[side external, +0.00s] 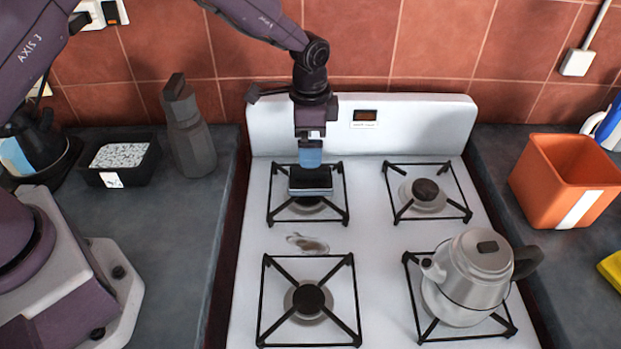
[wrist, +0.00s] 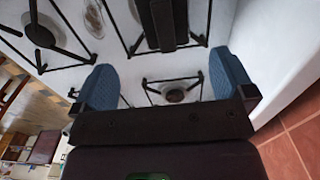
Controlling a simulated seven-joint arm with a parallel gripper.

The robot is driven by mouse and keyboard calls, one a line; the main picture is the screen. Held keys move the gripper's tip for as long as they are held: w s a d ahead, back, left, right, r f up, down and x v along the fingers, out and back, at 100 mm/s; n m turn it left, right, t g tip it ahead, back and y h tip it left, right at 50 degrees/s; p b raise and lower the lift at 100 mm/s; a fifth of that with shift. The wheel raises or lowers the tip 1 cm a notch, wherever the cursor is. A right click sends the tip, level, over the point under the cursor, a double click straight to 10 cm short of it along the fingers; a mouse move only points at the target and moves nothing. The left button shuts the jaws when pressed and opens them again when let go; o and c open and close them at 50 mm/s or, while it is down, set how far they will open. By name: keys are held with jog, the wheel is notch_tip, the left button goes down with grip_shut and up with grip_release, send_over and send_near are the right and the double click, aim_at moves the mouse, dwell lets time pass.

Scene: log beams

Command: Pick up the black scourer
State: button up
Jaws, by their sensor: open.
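The black scourer (side external: 310,178) appears as a dark block with a paler lower edge, resting on the back-left burner grate (side external: 334,212) of the white stove. In the wrist view a dark block, which looks like the scourer (wrist: 163,22), lies at the top edge, partly cut off. My gripper (side external: 310,158) points down over the scourer in the side view, its blue fingertips close to its top; I cannot tell whether they touch. In the wrist view my gripper (wrist: 165,80) has its two blue fingers wide apart with nothing between them.
A silver kettle (side external: 478,268) stands on the front-right burner. A pale oval piece (side external: 307,243) lies mid-left on the stove. The back panel (side external: 420,125) rises behind the burners.

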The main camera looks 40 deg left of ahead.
aim_at(313, 170)
notch_tip(313, 170, down, 5)
jog(key=shift+r, duration=0.2)
jog(key=shift+w+f, duration=0.25)
jog(key=shift+f, duration=1.2)
jog(key=shift+w+f, duration=0.2)
jog(key=shift+f, duration=1.25)
jog(key=c, duration=1)
jog(key=shift+r, duration=0.1)
jog(key=shift+r, duration=0.55)
jog(key=s+r, duration=0.1)
jog(key=r, duration=0.1)
jog(key=s+r, duration=0.2)
jog(key=r, duration=0.1)
jog(key=s+a+r, duration=0.1)
jog(key=s+r, duration=0.1)
jog(key=r, duration=0.1)
jog(key=s+a+r, duration=0.1)
jog(key=s+r, duration=0.2)
jog(key=s, duration=0.6)
jog(key=shift+a+r, duration=0.2)
jog(key=shift+r, duration=0.2)
